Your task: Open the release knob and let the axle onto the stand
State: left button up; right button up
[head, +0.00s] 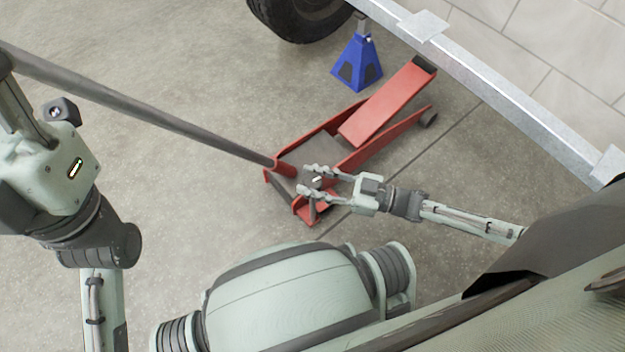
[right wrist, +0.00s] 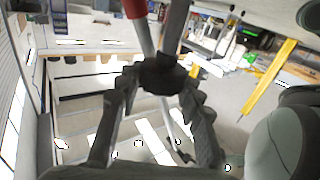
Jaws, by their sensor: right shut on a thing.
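The red floor jack (head: 375,119) stands on the floor, its long grey handle (head: 150,118) rising to the upper left. My right gripper (head: 311,180) is at the handle end of the jack. In the right wrist view its two fingers close around the dark release knob (right wrist: 163,77). The knob is mostly hidden by the fingers in the head view. The blue stand (head: 358,62) stands upright beside the tyre, past the jack's raised arm. The axle cannot be made out. My left arm is at the left edge; its fingers are mostly cut off near the handle.
A black tyre (head: 300,14) is at the top. The grey metal trailer rail (head: 490,85) runs diagonally across the upper right, above the floor. The concrete floor left of the jack is clear.

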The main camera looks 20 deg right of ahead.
jog(key=o, duration=1.2)
jog(key=shift+s+d, duration=0.1)
jog(key=shift+d, duration=0.05)
jog(key=v, duration=1.1)
jog(key=shift+s+d, duration=0.2)
jog(key=shift+d, duration=0.1)
